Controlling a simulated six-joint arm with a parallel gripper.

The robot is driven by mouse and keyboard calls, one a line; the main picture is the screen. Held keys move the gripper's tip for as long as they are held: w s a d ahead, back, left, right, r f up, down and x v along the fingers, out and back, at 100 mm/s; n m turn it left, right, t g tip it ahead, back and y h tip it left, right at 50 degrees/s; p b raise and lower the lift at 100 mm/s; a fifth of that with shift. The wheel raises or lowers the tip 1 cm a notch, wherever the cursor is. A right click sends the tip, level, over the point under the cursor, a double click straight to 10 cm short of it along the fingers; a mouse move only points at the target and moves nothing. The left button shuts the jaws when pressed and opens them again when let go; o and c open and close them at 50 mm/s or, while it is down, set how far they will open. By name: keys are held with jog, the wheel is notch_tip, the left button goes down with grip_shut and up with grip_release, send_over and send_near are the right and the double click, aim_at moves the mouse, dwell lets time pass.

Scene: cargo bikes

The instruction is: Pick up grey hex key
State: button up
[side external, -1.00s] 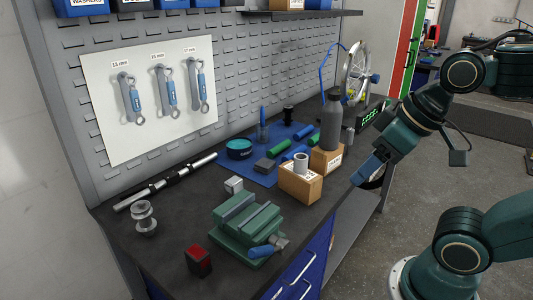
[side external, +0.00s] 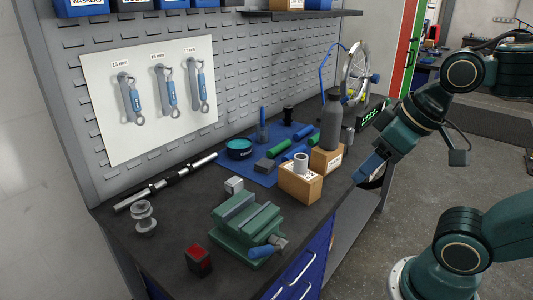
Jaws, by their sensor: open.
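I cannot make out a grey hex key for certain in this view; it may be too small or hidden among the items on the blue mat (side external: 232,164). My gripper (side external: 358,182) is at the right edge of the bench, right of the grey bottle (side external: 331,118) and the cardboard boxes. It points down and to the left, apart from the things on the bench. Its fingertips are small here, but it is open and nothing shows between the fingers.
A green vise (side external: 243,225) stands at the front of the dark bench. Behind it are a cardboard box (side external: 300,185) holding a white roll, green and blue cylinders, a teal tin (side external: 239,149) and a wheel (side external: 357,75).

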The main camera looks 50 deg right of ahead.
notch_tip(320, 180, up, 5)
jog(key=w+d+r+m+h, duration=0.1)
jog(key=w+d+r+m, duration=0.1)
jog(key=w+d+r, duration=0.3)
jog(key=w+d+r+m, duration=0.1)
jog(key=w+d, duration=0.3)
jog(key=w, duration=0.2)
jog(key=w+d+m+g+h, duration=0.1)
jog(key=w+d, duration=0.2)
jog(key=d, duration=0.4)
jog(key=w+d+f+m, duration=0.1)
jog(key=w+d+m, duration=0.15)
jog(key=d, duration=0.35)
jog(key=w+d+g+h, duration=0.1)
jog(key=w+d, duration=0.2)
jog(key=d, duration=0.4)
jog(key=s+d+f+m, duration=0.1)
jog(key=d+f+m, duration=0.3)
jog(key=d, duration=1.2)
notch_tip(320, 180, down, 14)
jog(key=n, duration=0.1)
jog(key=shift+f, duration=0.25)
jog(key=shift+d+f+g, duration=0.1)
jog(key=shift+d+g, duration=0.05)
jog(key=shift+g, duration=0.15)
